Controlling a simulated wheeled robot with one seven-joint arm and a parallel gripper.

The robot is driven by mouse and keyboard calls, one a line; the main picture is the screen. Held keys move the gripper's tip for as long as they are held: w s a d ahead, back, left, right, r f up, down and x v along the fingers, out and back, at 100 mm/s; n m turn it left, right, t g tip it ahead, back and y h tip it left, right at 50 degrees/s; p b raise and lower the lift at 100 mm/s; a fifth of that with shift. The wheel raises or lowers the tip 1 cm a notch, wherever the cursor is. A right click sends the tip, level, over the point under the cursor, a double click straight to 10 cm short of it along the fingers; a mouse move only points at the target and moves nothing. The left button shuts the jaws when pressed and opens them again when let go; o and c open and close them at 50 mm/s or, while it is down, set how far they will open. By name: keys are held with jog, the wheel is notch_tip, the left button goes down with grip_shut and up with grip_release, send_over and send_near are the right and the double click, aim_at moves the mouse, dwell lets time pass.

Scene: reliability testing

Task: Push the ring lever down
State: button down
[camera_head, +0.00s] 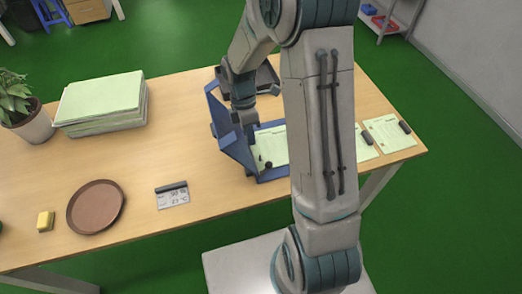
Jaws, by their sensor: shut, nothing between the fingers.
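An open blue binder (236,148) is on the wooden table, with pale green paper (272,145) inside it. Its left cover stands tilted up. Small dark parts (265,163) show by the paper near the binder's front; I cannot tell whether they are the ring lever. My gripper (251,136) is shut and empty, pointing down over the binder, close to the inner side of the tilted cover. I cannot tell whether its tips touch anything. My arm hides the right part of the binder.
A paper stack (102,104) and a potted plant (25,115) stand at the back left. A brown round tray (96,207), a yellow block (45,221) and a small display (172,195) are at front left. Sheets with dark clips (388,133) lie at right. The table's left middle is clear.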

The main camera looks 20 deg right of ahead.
jog(key=shift+s+d+f+p, duration=0.15)
jog(key=shift+s+d+f, duration=0.2)
jog(key=shift+s+f, duration=0.35)
jog(key=shift+s+d+f+p, duration=0.15)
jog(key=shift+s+d+f, duration=0.25)
jog(key=shift+s+f, duration=0.2)
jog(key=shift+s+d+f+p, duration=0.15)
jog(key=shift+s+d+f, duration=0.2)
jog(key=shift+s+f, duration=0.35)
jog(key=shift+a+r, duration=0.1)
jog(key=shift+a, duration=0.05)
